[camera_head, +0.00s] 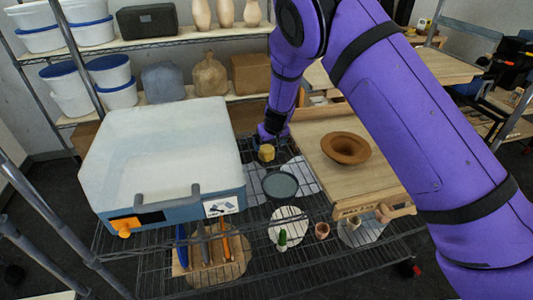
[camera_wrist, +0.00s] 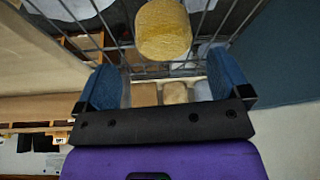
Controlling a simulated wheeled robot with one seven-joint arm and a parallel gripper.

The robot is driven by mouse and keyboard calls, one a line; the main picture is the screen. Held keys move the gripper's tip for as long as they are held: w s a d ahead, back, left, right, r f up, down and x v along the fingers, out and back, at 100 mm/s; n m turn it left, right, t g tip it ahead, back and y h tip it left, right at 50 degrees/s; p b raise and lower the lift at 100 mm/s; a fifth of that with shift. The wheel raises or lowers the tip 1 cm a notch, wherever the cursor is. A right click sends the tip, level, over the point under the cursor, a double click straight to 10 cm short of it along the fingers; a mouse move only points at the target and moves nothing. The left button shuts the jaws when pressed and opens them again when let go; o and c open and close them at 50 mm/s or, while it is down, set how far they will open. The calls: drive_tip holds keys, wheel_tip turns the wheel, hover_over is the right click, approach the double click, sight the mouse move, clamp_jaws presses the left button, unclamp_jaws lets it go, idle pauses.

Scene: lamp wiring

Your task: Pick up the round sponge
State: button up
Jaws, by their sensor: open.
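The round sponge (camera_head: 266,153) is a small yellow block on the wire shelf, just behind a dark round bowl. In the wrist view the yellow sponge (camera_wrist: 163,29) shows large, with a rounded outline, at the top middle. My gripper (camera_wrist: 167,88) has its two blue fingers spread apart with nothing between them. The sponge appears beyond the fingertips, not between them. In the head view my gripper (camera_head: 270,134) is small and dark at the end of my purple arm, close to the sponge; its fingers are hard to make out there.
A big white-and-blue box (camera_head: 165,165) stands left of the sponge. The dark bowl (camera_head: 280,185) is in front of it. A wooden board with a brown dish (camera_head: 346,148) is on the right. Tools (camera_head: 204,245) and small pots (camera_head: 322,230) are nearer.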

sight(267, 148)
drive_tip(key=shift+s+x, duration=0.15)
drive_tip(key=shift+x, duration=1.15)
drive_tip(key=shift+s+x, duration=0.1)
drive_tip(key=shift+x, duration=1.2)
drive_tip(key=shift+a, duration=0.15)
drive_tip(key=shift+c, duration=0.4)
drive_tip(key=c, duration=0.9)
